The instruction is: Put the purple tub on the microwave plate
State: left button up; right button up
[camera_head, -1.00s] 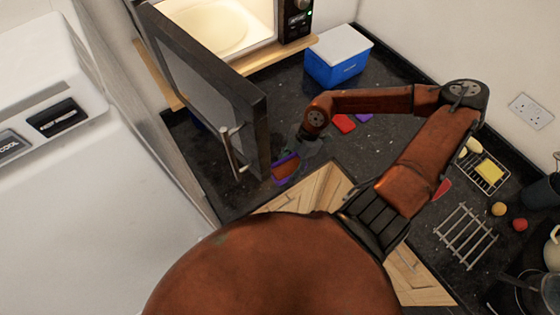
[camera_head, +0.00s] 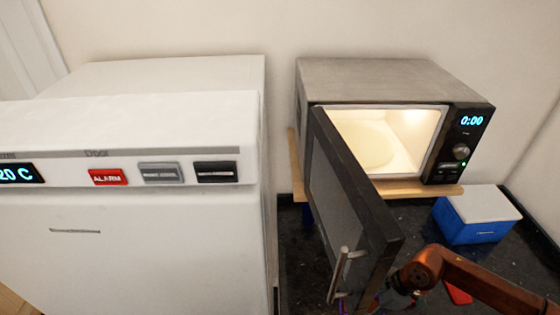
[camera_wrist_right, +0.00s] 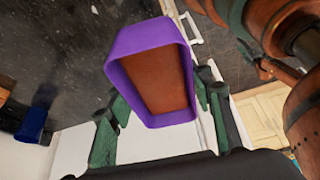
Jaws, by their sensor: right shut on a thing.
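The purple tub (camera_wrist_right: 121,78) is in the right wrist view, a small tapered tub with a brown inside facing the camera. My right gripper (camera_wrist_right: 160,118) is shut on it, with green-padded fingers on either side. In the head view the gripper is at the bottom edge beside the microwave door, and only a sliver of purple shows there. The microwave (camera_head: 385,82) stands with its door open and its light on. The pale round microwave plate (camera_head: 365,148) lies inside and looks empty. My left gripper is not in view.
The open microwave door (camera_head: 352,205), with a metal handle (camera_head: 338,275), stands out toward me, left of my right arm. A blue box with a white lid (camera_head: 476,215) stands right of the microwave. A white appliance (camera_head: 150,220) fills the left. A red item (camera_head: 458,294) lies on the dark counter.

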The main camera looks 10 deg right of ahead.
pick_arm(q)
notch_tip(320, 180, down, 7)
jog(key=b, duration=0.6)
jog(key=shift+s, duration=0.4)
pick_arm(e)
jog(key=w+a+r+m+t, duration=0.1)
jog(key=w+a+m, duration=0.3)
jog(key=w+a, duration=0.4)
jog(key=shift+w+a+h, duration=0.4)
jog(key=shift+w, duration=1.7)
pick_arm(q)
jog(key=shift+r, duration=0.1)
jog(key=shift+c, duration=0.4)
pick_arm(e)
jog(key=shift+d, duration=0.1)
